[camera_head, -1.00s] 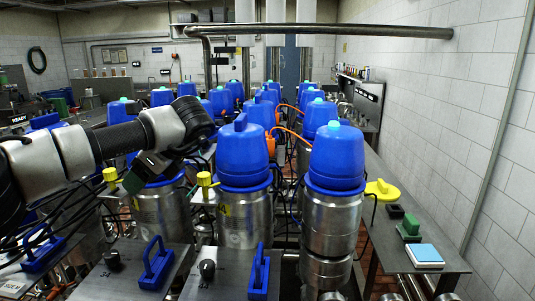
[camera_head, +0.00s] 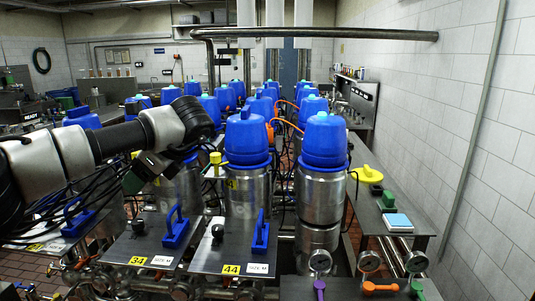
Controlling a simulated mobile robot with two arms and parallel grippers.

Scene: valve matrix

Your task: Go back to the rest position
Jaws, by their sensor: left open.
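My left arm comes in from the left edge of the head view. Its gripper (camera_head: 138,178) hangs below the wrist and points down and left, in front of the left silver valve body. The jaws are small and dark here, and I see nothing held between them. A yellow knob (camera_head: 215,158) stands to the right of the gripper, apart from it. The nearest blue-capped valves are the middle one (camera_head: 247,138) and the right one (camera_head: 325,142). My right gripper does not show.
Metal plates with blue handles, left (camera_head: 176,232) and middle (camera_head: 260,236), stand in front. Gauges and coloured levers (camera_head: 368,261) are at the bottom right. A side bench (camera_head: 411,224) holds a yellow lid (camera_head: 366,174) and a blue pad (camera_head: 397,221). A tiled wall closes the right side.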

